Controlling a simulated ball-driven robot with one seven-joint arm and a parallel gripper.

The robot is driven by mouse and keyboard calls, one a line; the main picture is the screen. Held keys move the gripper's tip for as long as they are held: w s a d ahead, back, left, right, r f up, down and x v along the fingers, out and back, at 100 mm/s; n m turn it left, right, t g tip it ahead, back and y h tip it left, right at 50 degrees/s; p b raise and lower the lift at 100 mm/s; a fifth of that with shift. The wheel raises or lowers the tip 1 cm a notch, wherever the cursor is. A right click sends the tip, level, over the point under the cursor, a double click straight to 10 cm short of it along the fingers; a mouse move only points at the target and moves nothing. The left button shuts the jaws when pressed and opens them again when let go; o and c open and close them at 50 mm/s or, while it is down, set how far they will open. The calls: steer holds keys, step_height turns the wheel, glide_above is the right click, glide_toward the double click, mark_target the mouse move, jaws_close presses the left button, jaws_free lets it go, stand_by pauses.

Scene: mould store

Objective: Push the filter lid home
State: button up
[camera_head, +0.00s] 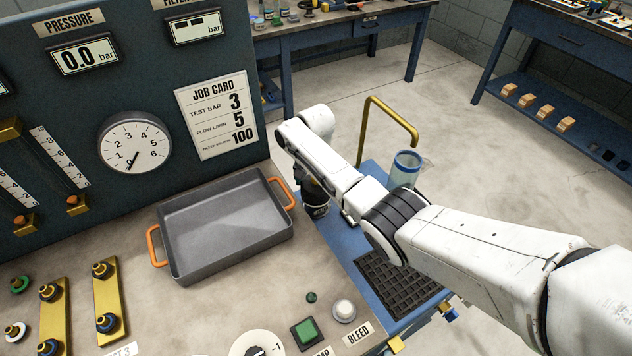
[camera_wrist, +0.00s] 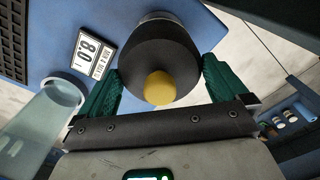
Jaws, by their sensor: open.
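The filter lid, a dark round cap (camera_wrist: 160,50) with a yellow knob (camera_wrist: 160,88), shows in the wrist view. My gripper (camera_wrist: 161,78) is open, with one green finger on each side of the cap. I cannot tell whether the fingers touch it. A pale rim shows behind the cap, but how far the lid is seated is hidden.
A clear jar with a blue rim (camera_head: 405,168) stands close by and shows left in the wrist view (camera_wrist: 45,115). A brass rail (camera_head: 388,108) rises behind. A black grid mat (camera_head: 400,285) lies in front. A grey tray with orange handles (camera_head: 225,230) sits on the bench.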

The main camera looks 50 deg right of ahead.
step_height(320, 180, up, 10)
steer(key=shift+f+p, duration=0.1)
steer(key=shift+p, duration=0.35)
